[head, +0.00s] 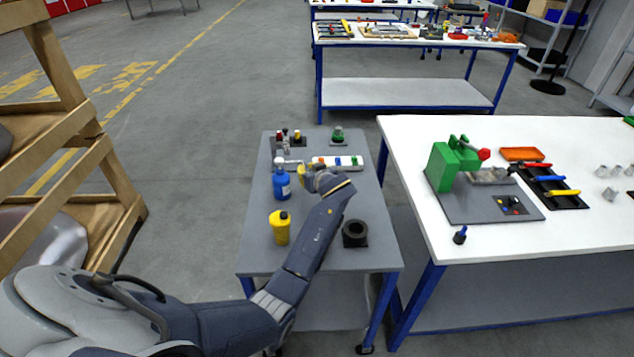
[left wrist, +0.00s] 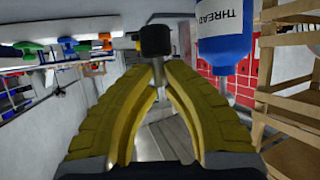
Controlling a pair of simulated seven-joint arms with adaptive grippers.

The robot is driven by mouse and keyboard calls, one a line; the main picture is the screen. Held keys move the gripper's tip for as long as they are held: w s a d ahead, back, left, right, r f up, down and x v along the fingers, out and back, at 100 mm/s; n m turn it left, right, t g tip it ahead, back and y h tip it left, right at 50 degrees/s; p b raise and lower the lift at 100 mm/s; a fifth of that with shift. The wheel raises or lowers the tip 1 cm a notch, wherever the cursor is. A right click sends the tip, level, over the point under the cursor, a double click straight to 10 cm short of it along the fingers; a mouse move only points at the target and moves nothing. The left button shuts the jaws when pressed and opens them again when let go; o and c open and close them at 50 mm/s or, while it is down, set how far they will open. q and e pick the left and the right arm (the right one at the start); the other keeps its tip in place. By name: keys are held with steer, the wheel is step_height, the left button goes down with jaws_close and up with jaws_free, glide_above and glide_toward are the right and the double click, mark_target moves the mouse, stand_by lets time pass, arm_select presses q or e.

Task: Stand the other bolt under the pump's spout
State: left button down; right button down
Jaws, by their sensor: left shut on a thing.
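My left gripper (head: 320,178) is over the small grey table, just right of the blue pump bottle (head: 281,186). In the left wrist view its yellow fingers (left wrist: 158,72) are shut on a bolt (left wrist: 156,40), gripping the silver shank, with the thick black head beyond the tips. The blue bottle, lettered "THREAD", also shows there (left wrist: 222,42), to the right of the bolt and apart from it. The bottle's pale pump top (head: 290,163) is small in the head view; what stands under its spout is unclear. My right gripper is out of view.
A white strip with coloured pieces (head: 340,162) lies behind the gripper. Small parts on a dark plate (head: 291,139) stand at the far left. A yellow bottle (head: 281,227) and a black ring (head: 355,233) stand nearer. A white workbench (head: 560,230) is to the right.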

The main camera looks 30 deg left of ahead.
arm_select(q)
steer(key=s+d+r+m+t+h, duration=0.3)
steer(key=s+d+r+m+h, duration=0.25)
steer(key=s+d, duration=0.4)
steer(key=s+d+r+m+t+h, duration=0.2)
steer(key=s+d+r+m+h, duration=0.4)
steer(key=d, duration=0.6)
steer(key=w+a+f+n+g+y, duration=0.2)
steer(key=w+a+f+n+y, duration=0.2)
steer(key=a, duration=0.3)
steer(key=w+a+f+n+g+y, duration=0.2)
steer(key=w+a+f+n+y, duration=0.1)
steer(key=a, duration=0.4)
steer(key=w+a+f+n+g+y, duration=0.1)
steer(key=w+a+f+n+y, duration=0.3)
steer(key=w+a, duration=0.3)
steer(key=shift+w+a+f+n+g+y, duration=0.2)
steer(key=shift+w+f+n+g+y, duration=0.15)
steer(key=shift+n+y, duration=0.3)
steer(key=shift+w+a+r, duration=0.1)
steer(key=shift+a, duration=0.35)
steer(key=shift+a+f, duration=0.15)
steer(key=shift+f, duration=2.25)
steer(key=shift+f+n, duration=0.1)
steer(key=shift+n, duration=0.2)
